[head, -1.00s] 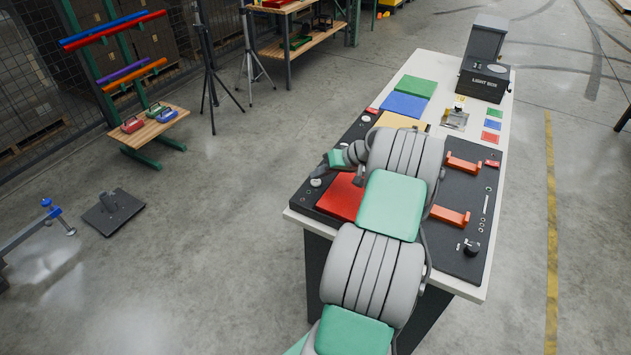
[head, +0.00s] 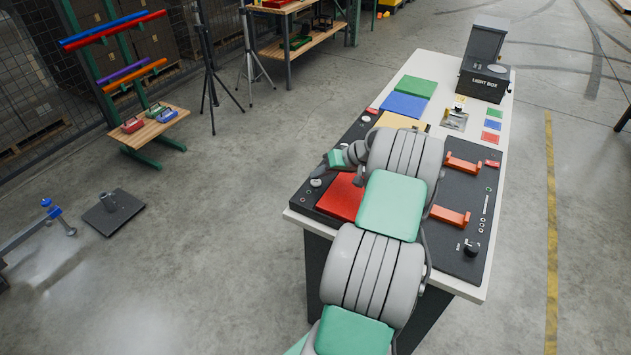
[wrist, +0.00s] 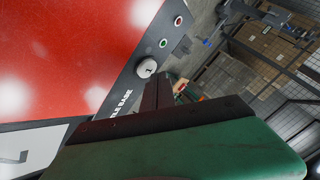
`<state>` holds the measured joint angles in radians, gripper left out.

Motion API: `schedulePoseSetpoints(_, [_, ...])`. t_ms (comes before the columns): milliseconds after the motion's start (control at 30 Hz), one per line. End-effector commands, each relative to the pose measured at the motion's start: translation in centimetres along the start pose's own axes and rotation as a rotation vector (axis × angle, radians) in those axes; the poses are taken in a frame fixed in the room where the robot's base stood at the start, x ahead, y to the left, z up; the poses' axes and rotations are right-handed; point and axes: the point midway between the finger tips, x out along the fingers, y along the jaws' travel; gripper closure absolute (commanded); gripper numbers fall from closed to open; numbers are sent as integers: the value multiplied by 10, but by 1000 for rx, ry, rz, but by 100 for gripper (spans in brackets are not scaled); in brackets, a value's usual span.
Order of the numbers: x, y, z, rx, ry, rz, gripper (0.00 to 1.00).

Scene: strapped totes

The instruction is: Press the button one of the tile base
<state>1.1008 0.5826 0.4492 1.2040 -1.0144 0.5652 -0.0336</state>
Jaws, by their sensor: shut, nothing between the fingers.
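The tile base (head: 325,203) is a black panel at the left of the white table, carrying a large red tile (head: 341,196). A round white button marked 1 (wrist: 147,68) sits on its dark edge strip, beside partly hidden lettering; it also shows at the near left corner in the head view (head: 316,183). My gripper (wrist: 157,80) is shut and empty, its dark fingers just right of the button in the wrist view. In the head view my gripper (head: 323,168) is close above the button. I cannot tell whether they touch.
A second black panel with orange handles (head: 450,215) and a black knob (head: 471,248) lies right of my arm. Yellow, blue (head: 404,105) and green tiles and a light box (head: 484,80) are farther back. Open floor lies left of the table.

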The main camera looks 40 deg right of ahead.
Motion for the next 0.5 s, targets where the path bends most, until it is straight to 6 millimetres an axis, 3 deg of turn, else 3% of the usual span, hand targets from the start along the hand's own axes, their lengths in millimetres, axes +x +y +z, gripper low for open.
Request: schedulePoseSetpoints(500, [6, 4, 4, 0, 0, 0, 100])
